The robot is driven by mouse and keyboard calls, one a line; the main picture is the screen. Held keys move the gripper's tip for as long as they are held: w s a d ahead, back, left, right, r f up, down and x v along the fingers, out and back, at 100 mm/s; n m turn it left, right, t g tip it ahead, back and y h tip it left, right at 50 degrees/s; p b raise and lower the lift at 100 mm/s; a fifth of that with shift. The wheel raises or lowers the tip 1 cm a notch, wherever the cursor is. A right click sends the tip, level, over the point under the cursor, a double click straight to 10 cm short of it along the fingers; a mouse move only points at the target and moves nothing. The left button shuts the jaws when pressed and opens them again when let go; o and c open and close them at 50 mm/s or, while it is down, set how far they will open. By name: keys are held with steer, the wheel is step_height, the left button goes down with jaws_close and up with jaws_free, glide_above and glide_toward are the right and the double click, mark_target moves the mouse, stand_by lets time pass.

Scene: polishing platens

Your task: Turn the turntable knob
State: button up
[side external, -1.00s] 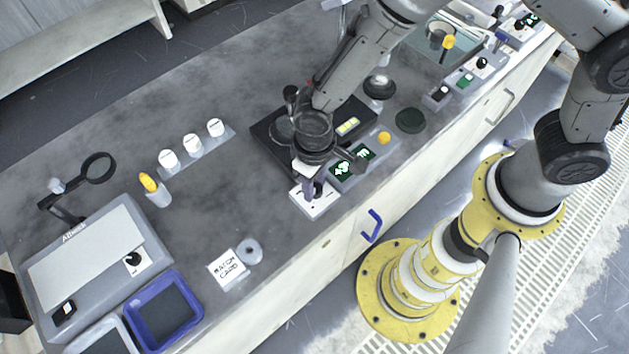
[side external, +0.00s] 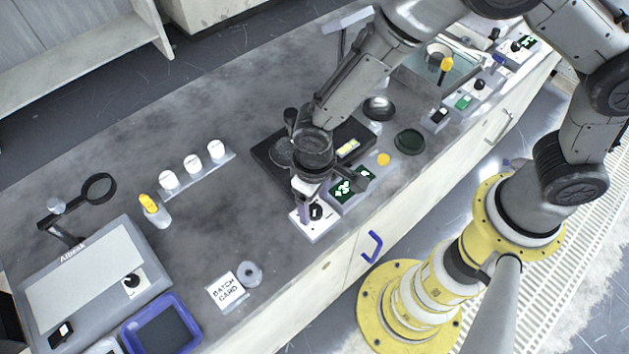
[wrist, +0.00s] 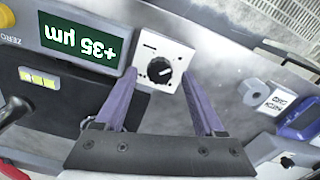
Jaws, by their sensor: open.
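A black round knob (side external: 316,212) sits on a white plate (side external: 322,228) near the bench's front edge. In the wrist view the knob (wrist: 160,69) shows a pale pointer line and scale marks around it on its plate (wrist: 150,46); its lettering is too small to read. My gripper (side external: 306,204) is above the plate, its purple fingers pointing down. In the wrist view my gripper (wrist: 160,78) is open and empty, with one finger on each side of the knob in the picture. I cannot tell whether the fingertips touch the plate.
A display reading +35 µm (wrist: 72,42) is beside the plate, near a yellow button (side external: 383,159). A dark base plate (side external: 263,160) lies behind my gripper. Bench between is clear.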

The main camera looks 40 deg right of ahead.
mark_target(315, 207)
step_height(315, 207, up, 13)
steer(key=shift+f, duration=0.2)
stand_by(0.3)
steer(key=w+d+r+m+t+y, duration=0.1)
steer(key=d+r+m+t, duration=0.3)
steer(key=d+r, duration=1.15)
steer(key=s+d, duration=0.4)
steer(key=s, duration=0.3)
steer(key=s+d+n+t+h, duration=0.1)
steer(key=s+d, duration=0.4)
steer(key=s, duration=0.1)
steer(key=shift+s+f+t, duration=0.25)
steer(key=shift+s+t, duration=0.05)
steer(key=shift+s, duration=0.05)
stand_by(0.6)
